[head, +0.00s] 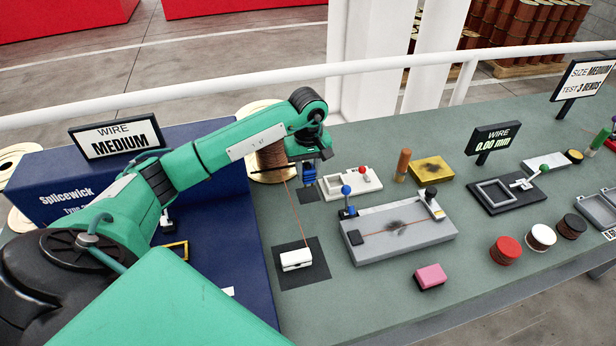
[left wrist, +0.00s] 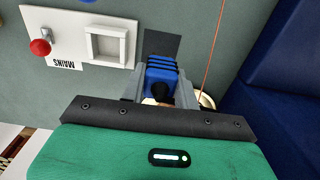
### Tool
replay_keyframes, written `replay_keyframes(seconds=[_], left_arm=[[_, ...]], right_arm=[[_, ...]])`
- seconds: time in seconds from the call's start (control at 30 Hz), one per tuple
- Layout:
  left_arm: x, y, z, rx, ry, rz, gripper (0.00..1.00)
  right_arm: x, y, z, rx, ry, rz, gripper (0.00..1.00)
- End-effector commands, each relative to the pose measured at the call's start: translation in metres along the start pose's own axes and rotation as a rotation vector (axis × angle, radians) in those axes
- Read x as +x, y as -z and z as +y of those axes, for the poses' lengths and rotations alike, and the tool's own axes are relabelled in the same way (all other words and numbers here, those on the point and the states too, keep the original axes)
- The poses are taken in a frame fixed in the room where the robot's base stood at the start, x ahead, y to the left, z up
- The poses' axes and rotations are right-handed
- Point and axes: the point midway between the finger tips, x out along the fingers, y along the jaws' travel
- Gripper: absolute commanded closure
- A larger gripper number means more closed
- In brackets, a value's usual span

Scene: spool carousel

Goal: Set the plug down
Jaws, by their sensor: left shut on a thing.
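My left gripper (head: 309,180) hangs from the arm that crosses the head view from the left, above the bench near the wire spool. It is shut on a blue plug (head: 306,194). In the left wrist view the ridged blue plug (left wrist: 162,72) sits between the grey fingers of my left gripper (left wrist: 162,84). A dark square pad (left wrist: 163,43) shows on the bench just past the plug. The white mains box (left wrist: 80,38), with a square socket and a red knob, is beside the gripper; it also shows in the head view (head: 338,188). My right gripper is not in view.
The wire spool (head: 266,160) stands close to the gripper. An orange wire runs down to a white block (head: 296,260) on a black mat (head: 290,278). A grey fixture (head: 400,250) with a blue-knobbed post lies to the right. A pink block (head: 430,276) is nearer the front.

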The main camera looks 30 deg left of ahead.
Motion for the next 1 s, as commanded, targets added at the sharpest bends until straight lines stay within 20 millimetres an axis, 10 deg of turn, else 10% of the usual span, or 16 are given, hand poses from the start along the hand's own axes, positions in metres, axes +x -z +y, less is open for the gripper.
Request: replay_keyframes(seconds=[0.77,0.8,1.0], left_arm=[[0.046,0.000,0.000,0.000,0.000,0.001,0.94],[0.045,0.000,0.000,0.000,0.000,0.000,0.64],[0.045,0.000,0.000,0.000,0.000,0.000,0.48]], right_arm=[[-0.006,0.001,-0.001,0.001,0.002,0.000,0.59],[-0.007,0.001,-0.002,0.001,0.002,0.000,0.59],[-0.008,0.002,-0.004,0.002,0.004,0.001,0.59]])
